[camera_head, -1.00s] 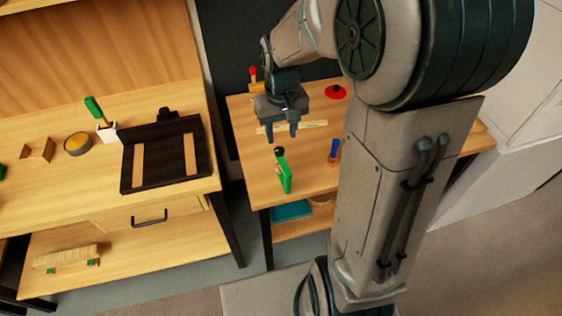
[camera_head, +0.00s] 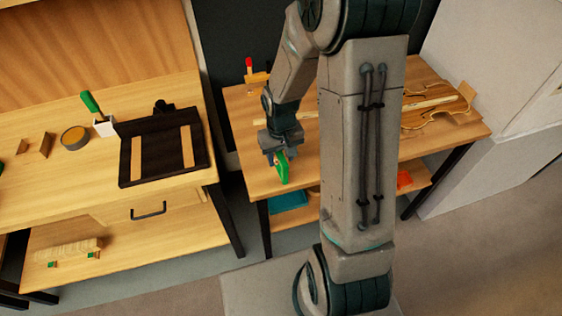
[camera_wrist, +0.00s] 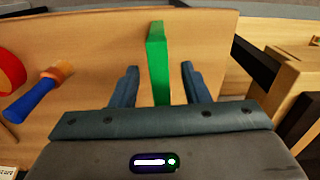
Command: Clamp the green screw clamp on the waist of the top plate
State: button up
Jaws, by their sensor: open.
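The green screw clamp (camera_head: 283,174) stands near the front left of the right-hand table. In the wrist view the green clamp (camera_wrist: 158,65) shows as an upright green bar between the fingers. My gripper (camera_head: 280,158) is open and low around the clamp; in the wrist view a gap shows on both sides of it. The violin-shaped top plate (camera_head: 412,124) lies at the right end of the same table. A pale wooden strip (camera_head: 430,104) lies across it. My arm hides the middle of the table and part of the plate.
A blue-handled tool (camera_wrist: 33,100) and a red round thing (camera_wrist: 8,75) stand left of the clamp in the wrist view. The left bench (camera_head: 75,185) holds a black board (camera_head: 165,152) and a green-handled tool (camera_head: 91,101) in a white holder. A teal box (camera_head: 287,201) sits on the lower shelf.

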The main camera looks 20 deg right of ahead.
jog(key=shift+f, duration=0.35)
grip_shut()
jog(key=shift+r, duration=0.15)
